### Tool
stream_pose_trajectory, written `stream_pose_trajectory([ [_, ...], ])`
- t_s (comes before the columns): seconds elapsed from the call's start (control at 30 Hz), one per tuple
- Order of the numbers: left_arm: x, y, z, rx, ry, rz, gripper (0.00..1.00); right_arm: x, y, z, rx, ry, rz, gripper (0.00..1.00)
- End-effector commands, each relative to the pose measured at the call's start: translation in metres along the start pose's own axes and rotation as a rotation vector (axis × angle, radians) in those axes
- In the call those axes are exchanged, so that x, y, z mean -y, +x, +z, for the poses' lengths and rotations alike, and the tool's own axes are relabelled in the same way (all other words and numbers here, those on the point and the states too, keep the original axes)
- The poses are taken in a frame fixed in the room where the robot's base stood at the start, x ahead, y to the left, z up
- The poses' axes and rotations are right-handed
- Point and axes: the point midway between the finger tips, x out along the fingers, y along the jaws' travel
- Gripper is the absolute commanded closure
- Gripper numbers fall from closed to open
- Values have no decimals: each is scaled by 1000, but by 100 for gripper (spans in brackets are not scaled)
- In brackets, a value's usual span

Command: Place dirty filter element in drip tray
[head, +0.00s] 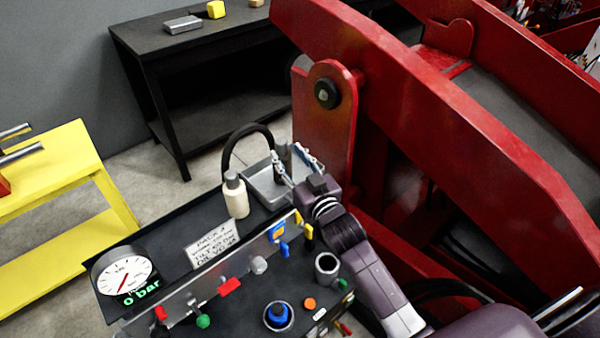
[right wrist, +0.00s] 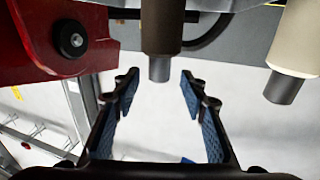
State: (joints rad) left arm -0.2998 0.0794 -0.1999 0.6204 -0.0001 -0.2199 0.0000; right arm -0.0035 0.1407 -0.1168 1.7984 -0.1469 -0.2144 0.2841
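The drip tray (head: 262,190) is a shallow grey metal tray at the back of the black panel bench, beside the red frame. A dark cylinder with a grey end, which looks like the filter element (right wrist: 162,35), shows in the right wrist view. In the head view it appears upright at the tray, partly hidden by my gripper. My right gripper (head: 294,168) is over the tray, its fingers spread. In the right wrist view the open fingers (right wrist: 157,88) have clear space between them, and the cylinder lies just beyond their tips. My left gripper is out of view.
A cream bottle (head: 236,198) with a grey cap stands left of the tray; a black hose (head: 243,132) arches behind. An open grey cup (head: 327,267), gauge (head: 123,275) and valve panel (head: 205,290) are in front. A large red frame (head: 335,130) rises close on the right.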

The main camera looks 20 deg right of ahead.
Motion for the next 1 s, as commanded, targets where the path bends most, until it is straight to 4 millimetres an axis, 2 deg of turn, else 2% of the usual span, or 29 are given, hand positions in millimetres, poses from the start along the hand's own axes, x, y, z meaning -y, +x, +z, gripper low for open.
stream_pose_trajectory([
  [0.03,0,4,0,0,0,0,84,0,-12,3,2,0,0,60],
  [0.2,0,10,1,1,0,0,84,0,-44,2,1,-2,0,60],
  [0.4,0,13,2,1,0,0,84,0,-66,1,1,-2,0,60],
  [0.57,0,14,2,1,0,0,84,0,-72,0,0,-2,0,60],
  [1.0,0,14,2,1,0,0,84,0,-72,0,1,-1,1,60],
])
